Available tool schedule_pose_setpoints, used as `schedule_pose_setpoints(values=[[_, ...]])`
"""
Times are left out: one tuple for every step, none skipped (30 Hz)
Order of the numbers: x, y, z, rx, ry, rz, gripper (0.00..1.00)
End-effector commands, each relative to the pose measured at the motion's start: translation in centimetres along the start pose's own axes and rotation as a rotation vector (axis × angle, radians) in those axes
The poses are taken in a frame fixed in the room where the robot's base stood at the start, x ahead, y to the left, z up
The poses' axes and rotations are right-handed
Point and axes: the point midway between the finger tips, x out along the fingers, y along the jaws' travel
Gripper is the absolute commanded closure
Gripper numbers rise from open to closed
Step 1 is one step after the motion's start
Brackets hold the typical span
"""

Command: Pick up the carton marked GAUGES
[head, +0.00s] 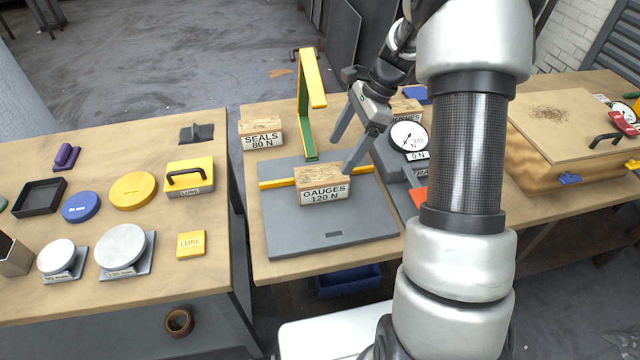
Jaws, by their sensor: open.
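The carton marked GAUGES 120 N (324,194) is a small block with a wood-brown top and a white front label. It sits upright on the grey plate (300,240) on the middle table, in front of a yellow bar. My gripper (342,156) is open and empty, with its two fingers pointing down and left. The fingertips show just behind and above the carton's right back edge. The nearer finger overlaps that edge in the picture, so I cannot tell whether it touches.
A green and yellow upright frame (308,100) stands behind the carton. The SEALS 80 N carton (261,133) is at back left. A dial gauge (408,136) stands to the right, with another carton partly hidden behind it. The grey plate's front is clear.

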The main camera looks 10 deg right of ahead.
Motion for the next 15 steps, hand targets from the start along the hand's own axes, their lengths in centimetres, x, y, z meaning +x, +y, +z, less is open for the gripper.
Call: schedule_pose_setpoints(values=[[1.4, 0.1, 0.0, 0.000, -0.002, 0.005, 0.22], [2.0, 0.1, 0.0, 0.001, -0.001, 0.004, 0.22], [2.9, 0.1, 0.0, 0.001, -0.001, 0.004, 0.22], [3.5, 0.1, -0.1, 0.001, 0.000, 0.003, 0.22], [4.1, 0.1, -0.1, 0.000, 0.000, 0.004, 0.22], [4.8, 0.1, 0.0, 0.000, 0.000, 0.003, 0.22], [5.2, 0.1, 0.0, 0.000, 0.000, 0.003, 0.22], [5.6, 0.1, 0.0, 0.000, -0.001, 0.003, 0.22], [6.1, 0.0, 0.0, 0.000, 0.000, 0.002, 0.22], [6.3, 0.0, 0.0, -0.001, 0.000, 0.001, 0.22], [6.5, 0.0, 0.0, -0.001, 0.000, 0.001, 0.22], [6.7, 0.0, 0.0, -0.001, 0.000, 0.000, 0.22], [6.8, 0.0, 0.0, -0.001, 0.000, 0.000, 0.22], [7.0, 0.0, 0.0, -0.001, 0.000, 0.000, 0.22], [7.3, 0.0, 0.1, -0.001, 0.000, 0.000, 0.22]])
